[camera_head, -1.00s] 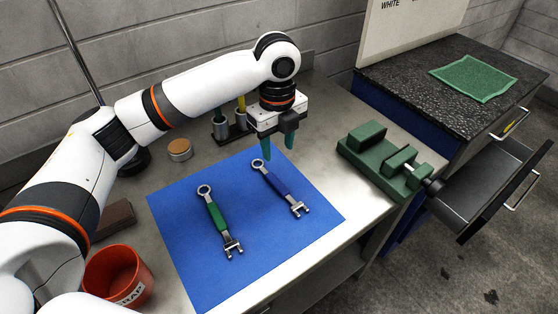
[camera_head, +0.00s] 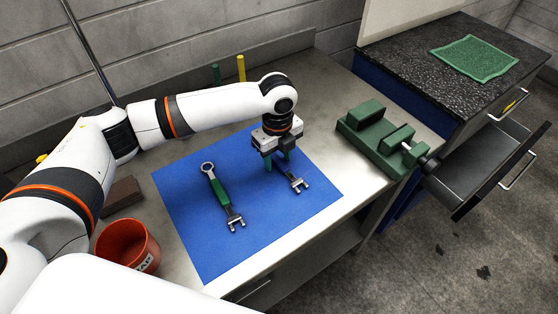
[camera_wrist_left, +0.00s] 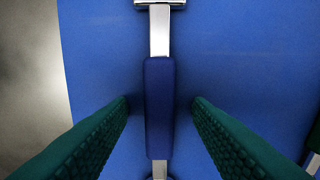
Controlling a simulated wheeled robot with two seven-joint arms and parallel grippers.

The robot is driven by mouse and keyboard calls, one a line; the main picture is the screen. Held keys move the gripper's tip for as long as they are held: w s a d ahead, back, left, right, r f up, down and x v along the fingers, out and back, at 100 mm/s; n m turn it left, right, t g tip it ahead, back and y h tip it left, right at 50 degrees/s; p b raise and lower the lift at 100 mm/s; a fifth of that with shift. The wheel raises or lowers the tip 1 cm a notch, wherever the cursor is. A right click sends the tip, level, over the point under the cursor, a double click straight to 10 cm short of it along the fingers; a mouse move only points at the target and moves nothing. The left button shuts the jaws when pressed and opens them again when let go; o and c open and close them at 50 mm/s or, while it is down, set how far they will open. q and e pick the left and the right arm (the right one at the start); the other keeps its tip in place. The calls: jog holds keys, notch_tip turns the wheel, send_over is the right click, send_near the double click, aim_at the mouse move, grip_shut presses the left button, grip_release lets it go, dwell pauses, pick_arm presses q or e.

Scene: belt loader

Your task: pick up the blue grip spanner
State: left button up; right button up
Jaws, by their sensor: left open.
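The blue grip spanner (camera_head: 296,184) lies on the blue mat (camera_head: 210,257); in the head view my gripper hides its ring end and most of its grip. In the left wrist view its blue grip (camera_wrist_left: 159,108) runs upright between the two green fingers, with a gap on each side. My left gripper (camera_head: 278,164) is open over the spanner, its fingertips (camera_wrist_left: 160,103) pointing down on either side of the grip. The green grip spanner (camera_head: 221,193) lies on the mat to the left. My right gripper is not in view.
A green vise (camera_head: 380,141) stands right of the mat on the metal bench. An orange-red bin (camera_head: 128,243) and a brown block (camera_head: 122,195) are at the left. A dark-topped cabinet (camera_head: 430,62) with an open drawer (camera_head: 490,165) is at the right.

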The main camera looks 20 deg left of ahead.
aim_at(278, 160)
pick_arm(q)
grip_shut()
jog(key=shift+r, duration=0.1)
notch_tip(278, 160, up, 10)
jog(key=b, duration=0.1)
dwell(0.5)
